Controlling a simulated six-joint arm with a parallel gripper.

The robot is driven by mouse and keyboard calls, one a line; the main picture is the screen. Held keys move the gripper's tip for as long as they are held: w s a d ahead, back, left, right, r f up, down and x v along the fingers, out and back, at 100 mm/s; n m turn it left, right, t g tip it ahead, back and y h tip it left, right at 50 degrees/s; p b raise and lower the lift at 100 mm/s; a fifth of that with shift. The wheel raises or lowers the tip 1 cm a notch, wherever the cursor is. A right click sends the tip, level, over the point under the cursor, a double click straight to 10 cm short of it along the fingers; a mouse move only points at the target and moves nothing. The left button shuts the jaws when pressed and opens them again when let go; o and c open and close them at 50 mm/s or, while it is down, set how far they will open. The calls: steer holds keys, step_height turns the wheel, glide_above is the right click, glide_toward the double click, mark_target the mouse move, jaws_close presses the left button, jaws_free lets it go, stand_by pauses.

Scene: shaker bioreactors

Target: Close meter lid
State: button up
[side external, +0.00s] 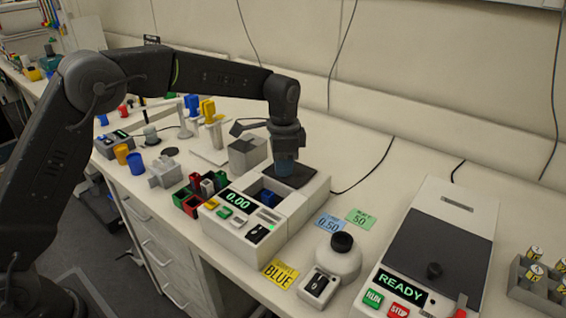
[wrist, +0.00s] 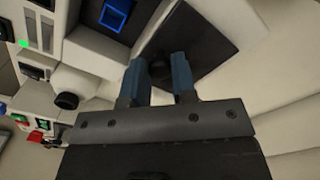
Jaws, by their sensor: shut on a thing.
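The meter (side external: 236,225) is a white box with a lit 0.00 display. Its dark lid (side external: 300,176) lies at the back of the meter's top, clear of the well, where a blue thing (side external: 268,197) sits uncovered. The lid also shows as a dark square in the wrist view (wrist: 205,35), with the blue square-rimmed thing (wrist: 115,15) beside it. My gripper (side external: 285,172) points down over the lid. In the wrist view, my blue fingers (wrist: 158,65) are shut on the lid's dark knob, which they partly hide.
Label cards lie between.

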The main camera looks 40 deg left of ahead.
jaws_close()
steer(key=s, duration=0.8)
steer(key=shift+s, duration=0.35)
steer(key=o, duration=0.8)
jaws_free()
